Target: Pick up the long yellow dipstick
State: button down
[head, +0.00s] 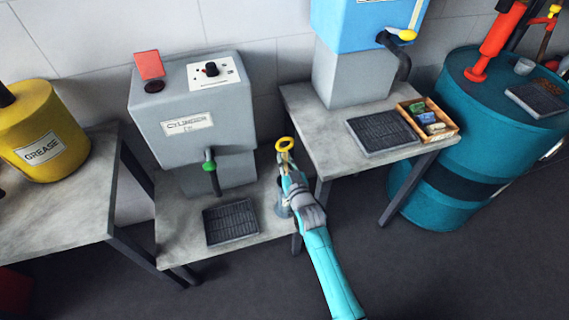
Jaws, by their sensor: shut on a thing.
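The yellow dipstick shows in the head view as a yellow ring handle (285,144) at the tip of my arm. My gripper (287,166) is shut on it just below the ring. The rest of the dipstick is hidden behind my gripper and arm, so I cannot tell how long it is or where its lower end is. A small grey holder or cup (283,207) stands on the low table, partly hidden behind my arm. I cannot tell whether the dipstick is still inside it.
A grey cylinder oil dispenser (190,105) and a black drip grate (231,222) stand on the low table. To the right are a blue dispenser (360,40), another grate (383,134) and a wooden tray (446,132). A yellow grease drum (40,135) is left; a teal barrel (450,190) is right.

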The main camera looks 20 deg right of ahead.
notch_tip(320, 180, up, 52)
jog(key=shift+f, duration=0.25)
dwell(2.1)
